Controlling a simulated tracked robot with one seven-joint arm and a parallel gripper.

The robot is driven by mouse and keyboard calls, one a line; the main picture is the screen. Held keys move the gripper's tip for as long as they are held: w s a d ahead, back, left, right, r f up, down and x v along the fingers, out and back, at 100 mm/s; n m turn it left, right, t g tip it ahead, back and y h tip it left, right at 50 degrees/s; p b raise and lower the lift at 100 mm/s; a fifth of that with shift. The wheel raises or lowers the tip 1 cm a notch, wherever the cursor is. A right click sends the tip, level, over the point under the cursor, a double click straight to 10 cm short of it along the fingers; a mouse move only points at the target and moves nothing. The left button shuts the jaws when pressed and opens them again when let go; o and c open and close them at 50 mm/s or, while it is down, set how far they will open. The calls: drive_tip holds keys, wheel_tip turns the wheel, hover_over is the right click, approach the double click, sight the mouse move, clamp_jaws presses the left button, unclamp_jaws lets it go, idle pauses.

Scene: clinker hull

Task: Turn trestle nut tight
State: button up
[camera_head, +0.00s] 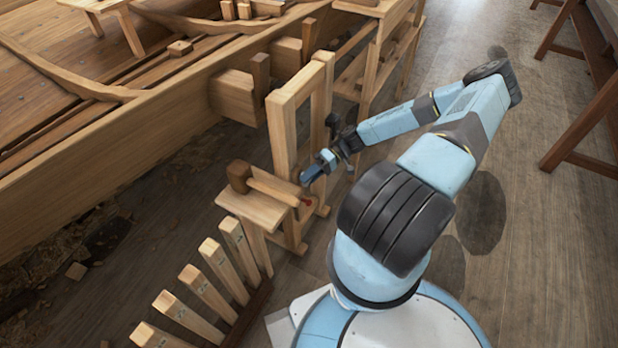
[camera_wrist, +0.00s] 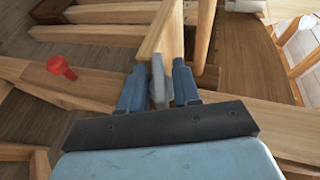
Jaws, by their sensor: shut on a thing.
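The wooden trestle (camera_head: 281,125) stands upright beside the hull, with its posts rising behind my gripper. My gripper (camera_head: 312,174) is low at the front of the trestle. In the wrist view my gripper's blue fingers (camera_wrist: 159,88) are shut on a small grey piece, which looks like the trestle nut (camera_wrist: 158,80), close against a wooden post (camera_wrist: 165,38). In the head view the nut is hidden by my gripper. How far the nut is turned cannot be seen.
A red knob (camera_wrist: 61,67) is left of my fingers; it also shows in the head view (camera_head: 307,201). A wooden mallet (camera_head: 262,187) lies on a small stool (camera_head: 252,212). Upright wooden slats (camera_head: 205,290) stand in front. The hull (camera_head: 150,120) fills the left; floor (camera_head: 520,240) is clear at right.

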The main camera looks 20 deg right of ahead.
drive_tip(key=shift+w+d+f+m+y, duration=0.15)
drive_tip(key=shift+m+y, duration=0.15)
drive_tip(key=shift+y, duration=0.2)
drive_tip(key=o, duration=0.7)
drive_tip(key=shift+g, duration=0.3)
drive_tip(key=v, duration=1.3)
drive_tip(key=shift+d, duration=0.3)
